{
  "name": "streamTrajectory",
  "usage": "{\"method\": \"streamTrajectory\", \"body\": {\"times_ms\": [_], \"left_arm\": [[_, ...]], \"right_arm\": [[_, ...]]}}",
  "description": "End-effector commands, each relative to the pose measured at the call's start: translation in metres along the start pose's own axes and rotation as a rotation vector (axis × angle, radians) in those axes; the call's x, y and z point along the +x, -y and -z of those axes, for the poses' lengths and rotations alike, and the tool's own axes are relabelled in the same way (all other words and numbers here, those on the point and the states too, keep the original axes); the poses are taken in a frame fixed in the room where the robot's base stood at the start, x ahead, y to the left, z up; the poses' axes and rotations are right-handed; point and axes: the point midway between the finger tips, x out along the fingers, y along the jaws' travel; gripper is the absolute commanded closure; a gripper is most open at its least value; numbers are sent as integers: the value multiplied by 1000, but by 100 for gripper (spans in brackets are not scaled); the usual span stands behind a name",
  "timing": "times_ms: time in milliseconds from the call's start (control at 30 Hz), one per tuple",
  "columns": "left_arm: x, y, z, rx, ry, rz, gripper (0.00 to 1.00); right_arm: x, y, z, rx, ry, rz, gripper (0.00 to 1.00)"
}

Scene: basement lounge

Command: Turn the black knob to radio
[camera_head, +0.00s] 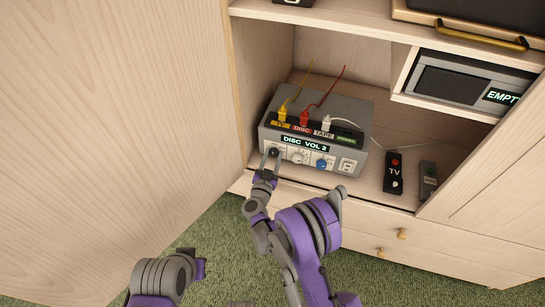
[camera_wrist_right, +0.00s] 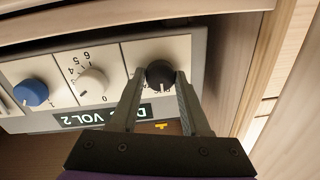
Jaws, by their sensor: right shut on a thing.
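The black knob (camera_head: 273,152) is at the left end of the front of a grey audio box (camera_head: 352,113), which stands on the cabinet shelf. My right gripper (camera_head: 268,157) reaches it from the front. In the right wrist view, the two fingers (camera_wrist_right: 159,84) are shut on the sides of the black knob (camera_wrist_right: 160,71). Small marks around the knob are partly hidden and too small to read. The lit display (camera_head: 305,143) reads DISC VOL 2.
A white knob (camera_head: 297,157) and a blue knob (camera_head: 321,163) sit right of the black one. Yellow (camera_head: 283,112), red (camera_head: 304,117) and white (camera_head: 326,123) plugs stand in the box top. A TV remote (camera_head: 393,173) lies to the right. A cabinet side closes off the left.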

Motion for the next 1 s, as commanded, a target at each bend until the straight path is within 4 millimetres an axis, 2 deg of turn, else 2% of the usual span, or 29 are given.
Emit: {"method": "streamTrajectory", "body": {"times_ms": [367,1000], "left_arm": [[9,0,-3,0,3,0,100],[48,0,-15,0,17,0,100]], "right_arm": [[0,0,-2,87,-5,1,100],[0,-1,-3,648,-41,8,100]]}}
